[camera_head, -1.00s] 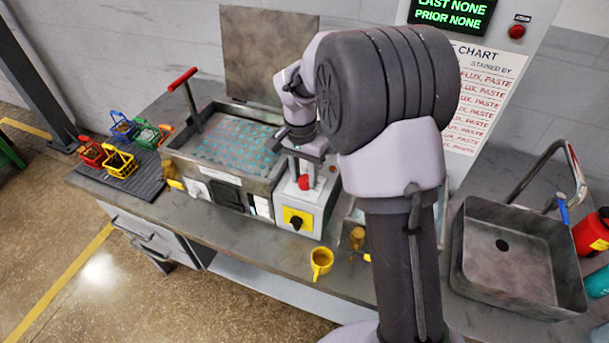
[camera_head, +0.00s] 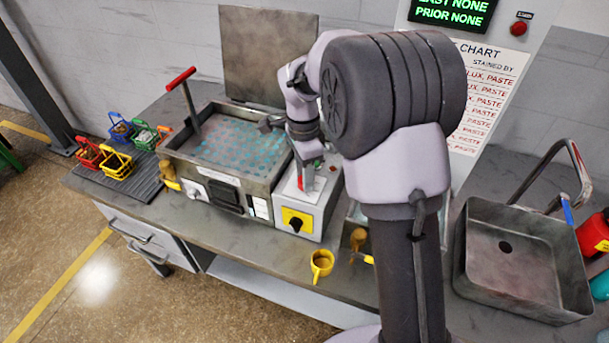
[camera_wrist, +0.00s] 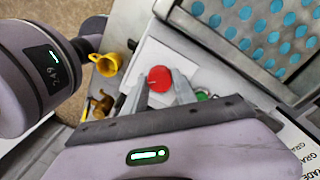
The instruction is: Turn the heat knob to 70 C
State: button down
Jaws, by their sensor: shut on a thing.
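A red round knob (camera_wrist: 159,77) sits on the pale top of the control box (camera_head: 318,211), to the right of the tank. It is seen from above between my finger tips in the wrist view, and only a little red shows in the head view. My gripper (camera_wrist: 160,84) points down and is shut on this red knob. I cannot read any heat scale or pointer position. A black switch (camera_head: 296,223) on a yellow plate is on the box's front.
The open tank (camera_head: 235,147) with teal round spots lies left of the box. A yellow mug (camera_head: 321,264) stands near the counter's front edge. Small coloured baskets (camera_head: 118,165) stand far left, and a sink (camera_head: 512,252) lies right. A green button (camera_wrist: 202,96) is close to my fingers.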

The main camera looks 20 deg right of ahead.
dwell(0.4)
jog(key=c, duration=1)
grip_release()
notch_tip(320, 180, up, 17)
jog(key=p, duration=0.5)
jog(key=shift+w+r+p, duration=0.2)
jog(key=shift+w+p, duration=0.1)
jog(key=shift+w, duration=0.15)
